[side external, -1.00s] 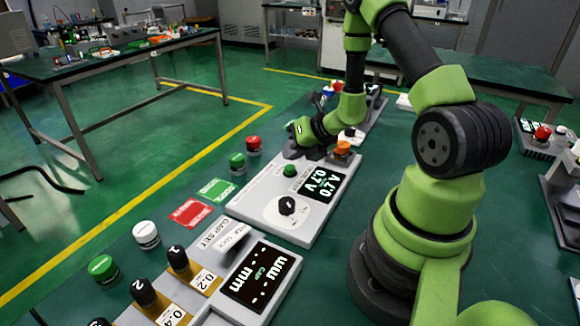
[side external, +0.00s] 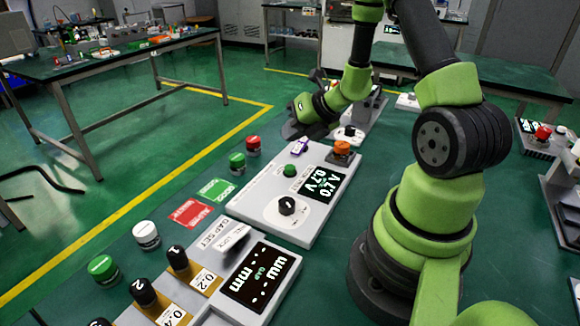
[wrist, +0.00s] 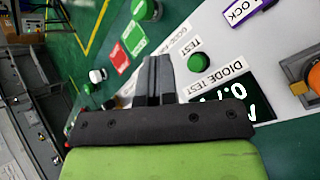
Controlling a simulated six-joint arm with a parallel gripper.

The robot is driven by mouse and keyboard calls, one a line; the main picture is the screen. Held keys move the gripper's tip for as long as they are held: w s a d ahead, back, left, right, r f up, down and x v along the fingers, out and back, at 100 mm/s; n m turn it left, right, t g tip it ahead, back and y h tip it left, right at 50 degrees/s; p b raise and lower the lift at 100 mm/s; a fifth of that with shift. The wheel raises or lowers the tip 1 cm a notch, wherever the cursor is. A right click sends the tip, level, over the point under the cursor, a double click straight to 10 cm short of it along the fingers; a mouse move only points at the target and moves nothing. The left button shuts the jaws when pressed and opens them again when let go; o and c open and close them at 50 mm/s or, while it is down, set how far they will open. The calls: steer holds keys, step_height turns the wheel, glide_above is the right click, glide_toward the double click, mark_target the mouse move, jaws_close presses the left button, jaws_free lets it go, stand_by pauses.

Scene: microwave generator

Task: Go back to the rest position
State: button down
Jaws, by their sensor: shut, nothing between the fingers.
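My gripper (side external: 292,131) shows in the side external view above the far end of the white diode test panel (side external: 262,205), apart from it. In the wrist view my gripper (wrist: 154,66) has its two dark fingers together, with nothing between them. The panel has a green button (side external: 291,171), which also shows in the wrist view (wrist: 198,62), a black knob (side external: 287,205), an orange knob (side external: 342,149) and a lit display (side external: 322,184). A purple-edged lock label (side external: 299,146) lies near the panel's far end.
Green and red label plates (side external: 217,188) and several capped cylinders line the table's left side. The gap set panel (side external: 262,275) is at the front. Another device (side external: 352,132) stands beyond my gripper. A red-buttoned device (side external: 541,134) is at the right.

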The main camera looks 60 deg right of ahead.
steer(key=shift+w+a+r, duration=0.15)
steer(key=shift+a+r, duration=0.05)
steer(key=shift+r, duration=0.05)
steer(key=s+a+r+n+g+y, duration=0.2)
steer(key=a+r+n+y, duration=0.3)
steer(key=a+r+n, duration=1.15)
steer(key=s+r+n+h, duration=0.3)
steer(key=s+n, duration=0.9)
steer(key=n, duration=1.1)
steer(key=shift+s+a+h, duration=0.3)
steer(key=shift+a+h, duration=0.1)
steer(key=shift+h, duration=0.1)
steer(key=shift+r, duration=0.1)
